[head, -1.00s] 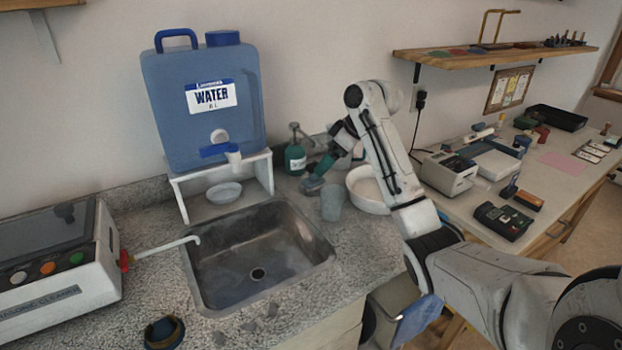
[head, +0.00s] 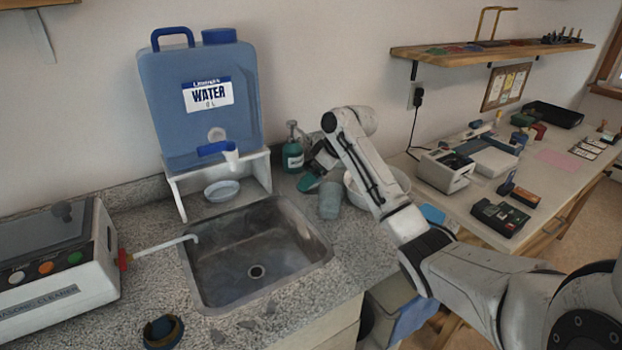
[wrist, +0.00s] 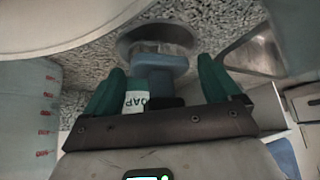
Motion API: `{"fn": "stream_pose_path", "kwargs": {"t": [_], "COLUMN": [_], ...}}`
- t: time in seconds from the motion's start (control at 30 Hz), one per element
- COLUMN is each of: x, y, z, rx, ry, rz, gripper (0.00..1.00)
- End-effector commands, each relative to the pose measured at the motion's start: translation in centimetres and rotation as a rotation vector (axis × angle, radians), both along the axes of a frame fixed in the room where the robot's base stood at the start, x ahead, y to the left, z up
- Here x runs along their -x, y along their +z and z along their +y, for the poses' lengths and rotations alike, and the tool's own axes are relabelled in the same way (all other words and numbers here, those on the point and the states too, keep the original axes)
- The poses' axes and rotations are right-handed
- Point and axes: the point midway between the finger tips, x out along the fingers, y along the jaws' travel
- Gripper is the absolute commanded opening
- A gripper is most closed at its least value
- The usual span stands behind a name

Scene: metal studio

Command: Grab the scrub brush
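In the wrist view the scrub brush, as I take it, is a blue piece (wrist: 160,66) with a grey rounded part beyond it, over the speckled counter. My gripper (wrist: 160,68) has two green fingers, one on each side of the blue piece, with gaps on both sides; it is open. In the head view my gripper (head: 313,176) is low over the counter, behind the grey cup and beside the soap bottle. The brush is not clearly visible there, hidden by my gripper and arm.
A green soap bottle (head: 292,156) stands left of my gripper, and a grey cup (head: 330,200) in front. A white basin (head: 392,186) sits close on the right, behind my arm. The sink (head: 258,250) and water jug (head: 203,100) are further left.

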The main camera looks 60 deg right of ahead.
Motion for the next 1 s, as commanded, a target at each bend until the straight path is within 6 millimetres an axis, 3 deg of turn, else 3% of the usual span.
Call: {"fn": "stream_pose_path", "kwargs": {"t": [0.07, 0.6, 1.0], "x": [0.0, 0.02, -0.25], "y": [0.02, 0.07, 0.15], "z": [0.0, -0.02, 0.16], "rx": [0.0, 0.0, 0.0], "ry": [0.0, 0.0, 0.0], "rz": [0.0, 0.0, 0.0], "gripper": [0.82, 0.31, 0.31]}}
